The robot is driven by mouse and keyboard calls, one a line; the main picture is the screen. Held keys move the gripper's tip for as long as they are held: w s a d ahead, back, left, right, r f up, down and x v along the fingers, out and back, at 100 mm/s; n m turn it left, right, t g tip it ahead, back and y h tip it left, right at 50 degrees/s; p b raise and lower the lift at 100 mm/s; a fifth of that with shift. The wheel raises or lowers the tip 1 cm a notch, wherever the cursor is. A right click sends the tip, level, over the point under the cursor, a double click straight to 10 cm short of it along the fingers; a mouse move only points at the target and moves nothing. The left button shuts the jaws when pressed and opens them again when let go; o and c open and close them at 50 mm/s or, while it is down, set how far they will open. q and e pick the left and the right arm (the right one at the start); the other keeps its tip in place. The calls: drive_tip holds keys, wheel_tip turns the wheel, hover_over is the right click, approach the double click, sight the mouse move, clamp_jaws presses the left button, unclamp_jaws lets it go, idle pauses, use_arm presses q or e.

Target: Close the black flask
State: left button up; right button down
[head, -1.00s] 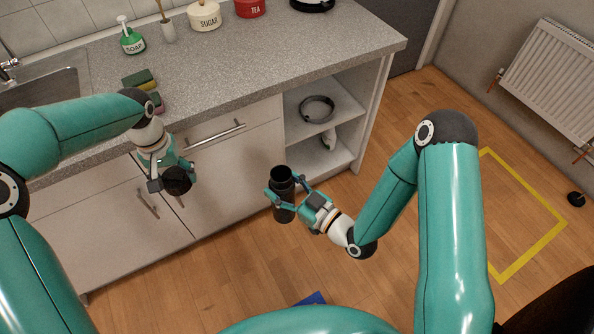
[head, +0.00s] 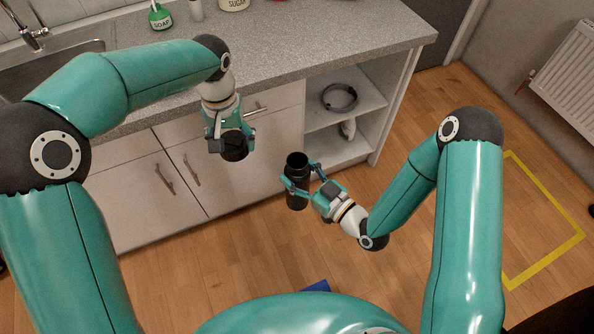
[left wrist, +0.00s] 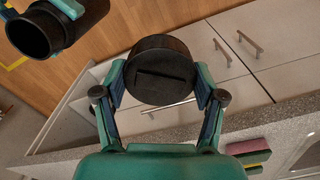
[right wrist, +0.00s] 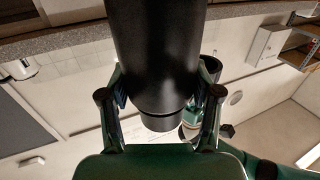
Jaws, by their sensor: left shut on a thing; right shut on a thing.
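The black flask (head: 297,190) is upright in my right gripper (head: 303,177), in front of the cabinet, with its open mouth facing up. In the right wrist view the flask (right wrist: 157,60) fills the space between the fingers. My left gripper (head: 231,142) is shut on a round black lid (head: 234,152). The left wrist view shows the lid (left wrist: 158,72) between both fingers, with a slot across its top. The lid is to the left of the flask and a little higher in the head view, apart from it. The open flask mouth (left wrist: 30,36) shows at upper left there.
The grey counter (head: 290,42) with a sink (head: 60,68) and a green soap bottle (head: 160,17) is behind the grippers. White cabinet doors (head: 140,190) stand close behind.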

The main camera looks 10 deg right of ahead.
sight(298, 159)
use_arm(q)
drive_tip(key=s+d+r+m, duration=0.1)
drive_tip(key=s+d+r, duration=0.1)
drive_tip(key=d, duration=0.5)
drive_tip(key=s+d+r+m, duration=0.2)
drive_tip(key=d, duration=0.5)
drive_tip(key=shift+f, duration=0.1)
drive_tip(key=shift+f, duration=1.95)
drive_tip(key=shift+f, duration=0.8)
drive_tip(key=shift+a+f, duration=0.1)
drive_tip(key=shift+f, duration=0.5)
